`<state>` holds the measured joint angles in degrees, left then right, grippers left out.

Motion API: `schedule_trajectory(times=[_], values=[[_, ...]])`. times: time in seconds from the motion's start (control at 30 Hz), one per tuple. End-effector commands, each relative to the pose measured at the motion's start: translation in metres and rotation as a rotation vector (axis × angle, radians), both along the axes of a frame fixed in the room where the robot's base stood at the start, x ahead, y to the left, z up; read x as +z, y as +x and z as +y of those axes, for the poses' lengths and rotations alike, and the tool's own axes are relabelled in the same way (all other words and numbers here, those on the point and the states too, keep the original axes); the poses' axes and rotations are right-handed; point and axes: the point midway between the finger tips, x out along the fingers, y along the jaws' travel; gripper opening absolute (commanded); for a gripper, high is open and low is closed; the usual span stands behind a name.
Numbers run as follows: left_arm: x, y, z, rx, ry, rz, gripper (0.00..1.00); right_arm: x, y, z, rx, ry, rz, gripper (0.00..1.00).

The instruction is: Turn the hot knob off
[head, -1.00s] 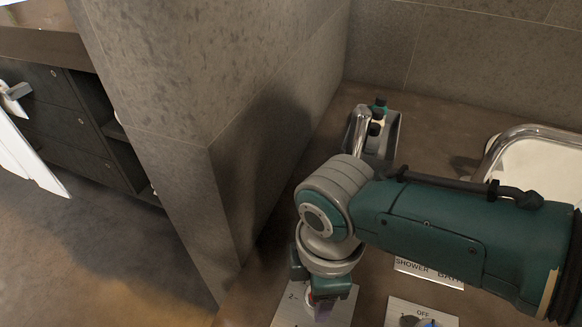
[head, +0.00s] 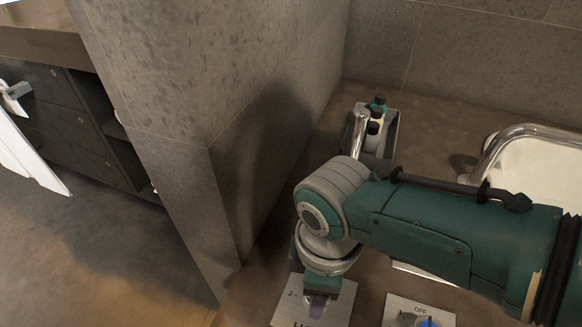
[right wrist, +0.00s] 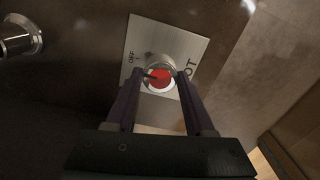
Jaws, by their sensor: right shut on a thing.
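The hot knob (right wrist: 160,78) has a red face and a metal rim. It sits on a pale metal plate (right wrist: 189,43) with "OFF" and partly hidden "HOT" lettering. A dark mark on the knob points left, roughly toward the "OFF" side. My right gripper (right wrist: 163,84) has one finger on each side of the knob and is shut on it. In the head view the right gripper (head: 317,306) is over the same plate (head: 344,302), and the knob is hidden there. My left gripper is not in view.
A second plate with a blue knob (head: 428,323) lies to the right. A chrome spout (head: 360,130) and small bottles (head: 375,115) are farther back. A white basin with a chrome rail (head: 520,140) is at the right. A tiled wall (head: 170,110) stands close on the left.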

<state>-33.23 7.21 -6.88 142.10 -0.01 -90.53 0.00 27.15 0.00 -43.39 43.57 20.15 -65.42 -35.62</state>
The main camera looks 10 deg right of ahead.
Motion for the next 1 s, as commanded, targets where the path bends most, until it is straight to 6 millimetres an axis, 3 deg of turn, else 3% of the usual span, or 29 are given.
schedule_trajectory(times=[0.03, 0.27, 0.57, 1.0], values=[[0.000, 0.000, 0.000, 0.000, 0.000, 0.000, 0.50, 0.000, 0.000, 0.000, -0.001, -0.001, 0.000, 0.57], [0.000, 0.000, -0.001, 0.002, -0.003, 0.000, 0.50, 0.000, 0.000, 0.000, 0.000, 0.000, 0.000, 0.83], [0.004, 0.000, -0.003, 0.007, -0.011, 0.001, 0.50, 0.005, 0.000, 0.000, 0.001, 0.001, 0.000, 0.84], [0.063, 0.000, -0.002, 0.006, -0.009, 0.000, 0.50, 0.085, 0.000, 0.000, 0.001, 0.001, -0.001, 0.84]])
